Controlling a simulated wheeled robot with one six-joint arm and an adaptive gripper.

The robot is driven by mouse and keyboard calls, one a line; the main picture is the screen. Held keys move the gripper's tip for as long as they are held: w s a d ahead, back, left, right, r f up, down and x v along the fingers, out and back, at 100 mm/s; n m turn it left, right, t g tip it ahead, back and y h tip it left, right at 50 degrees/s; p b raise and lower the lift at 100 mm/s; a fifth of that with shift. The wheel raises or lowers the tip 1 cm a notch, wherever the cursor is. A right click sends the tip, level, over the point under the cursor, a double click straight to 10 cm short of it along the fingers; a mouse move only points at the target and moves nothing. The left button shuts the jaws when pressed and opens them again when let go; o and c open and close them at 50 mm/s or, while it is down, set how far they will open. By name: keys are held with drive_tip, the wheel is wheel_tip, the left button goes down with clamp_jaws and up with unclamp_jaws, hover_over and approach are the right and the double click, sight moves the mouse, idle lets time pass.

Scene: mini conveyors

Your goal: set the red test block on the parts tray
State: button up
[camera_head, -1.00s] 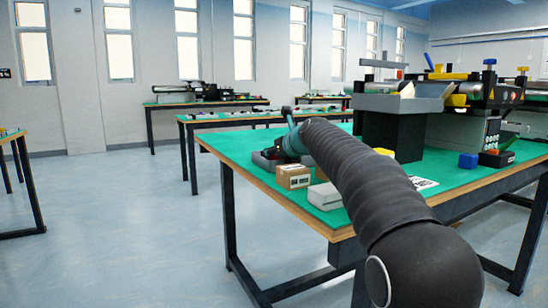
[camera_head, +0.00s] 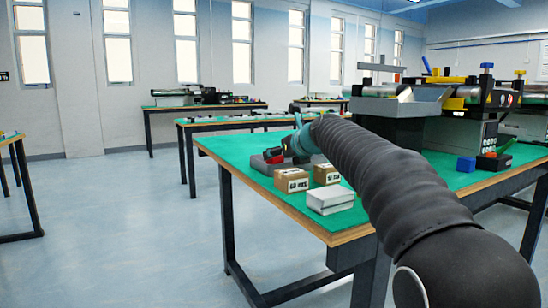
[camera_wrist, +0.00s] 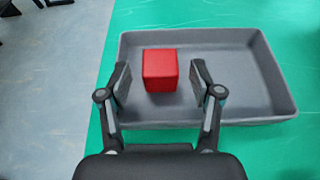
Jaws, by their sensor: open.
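The red test block (camera_wrist: 160,70) sits inside the grey parts tray (camera_wrist: 245,108), left of its middle, in the wrist view. My gripper (camera_wrist: 161,75) is open, with one finger on each side of the block and a gap visible on both sides. In the head view, a small part of the red block (camera_head: 275,159) shows at the grey tray (camera_head: 258,165) near the green table's left edge. My gripper there is small and partly hidden behind my arm.
Two brown boxes (camera_head: 292,181) (camera_head: 326,174) and a light grey box (camera_head: 330,199) stand near the tray on the green table (camera_head: 225,146). A blue block (camera_head: 466,164) lies to the right. A conveyor machine with a grey chute (camera_head: 400,104) stands behind. Floor is clear at left.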

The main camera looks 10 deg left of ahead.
drive_tip(key=v, duration=0.7)
